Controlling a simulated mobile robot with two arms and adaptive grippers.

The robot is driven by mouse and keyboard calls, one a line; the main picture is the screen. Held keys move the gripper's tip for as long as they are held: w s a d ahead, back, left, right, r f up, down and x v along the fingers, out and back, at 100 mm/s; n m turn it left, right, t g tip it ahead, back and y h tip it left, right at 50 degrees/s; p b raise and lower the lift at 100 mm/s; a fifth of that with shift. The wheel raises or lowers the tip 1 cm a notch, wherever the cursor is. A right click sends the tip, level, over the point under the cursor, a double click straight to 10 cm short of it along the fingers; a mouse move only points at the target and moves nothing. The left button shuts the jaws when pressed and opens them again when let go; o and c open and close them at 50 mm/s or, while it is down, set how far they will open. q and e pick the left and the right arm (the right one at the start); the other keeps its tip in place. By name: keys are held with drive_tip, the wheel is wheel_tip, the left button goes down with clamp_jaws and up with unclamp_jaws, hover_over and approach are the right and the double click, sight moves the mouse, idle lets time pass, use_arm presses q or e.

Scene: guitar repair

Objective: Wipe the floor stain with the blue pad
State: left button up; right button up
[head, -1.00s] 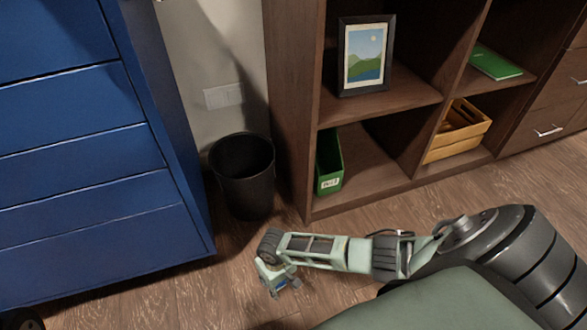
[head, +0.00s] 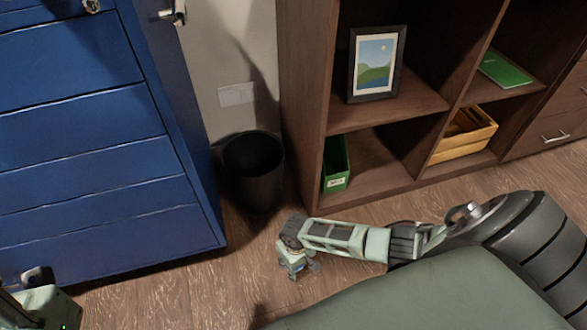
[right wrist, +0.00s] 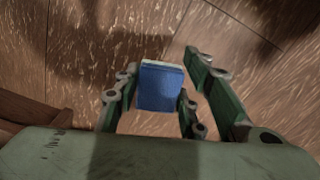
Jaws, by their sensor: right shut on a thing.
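The blue pad (right wrist: 160,88) is between the fingers of my right gripper (right wrist: 158,92) in the right wrist view, with a pale layer along its far edge. The right gripper (head: 298,266) is shut on it. In the head view it is low over the wood floor, in front of the black bin. The pad is mostly hidden there, and I cannot tell whether it touches the floor. I cannot make out a stain; dark patches on the floor look like shadows. My left gripper's fingers do not show; only a pale green part of mine is at the lower left.
A black bin (head: 254,170) stands between the blue cabinet (head: 90,195) and the brown shelf unit (head: 303,110). The shelves hold a framed picture (head: 376,64), a green file box (head: 336,164), a wooden crate (head: 464,135) and a green book (head: 505,69). Bare floor (head: 190,285) lies left of the gripper.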

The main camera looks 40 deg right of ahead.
drive_tip(key=shift+r+p, duration=1.2)
drive_tip(key=shift+r, duration=0.2)
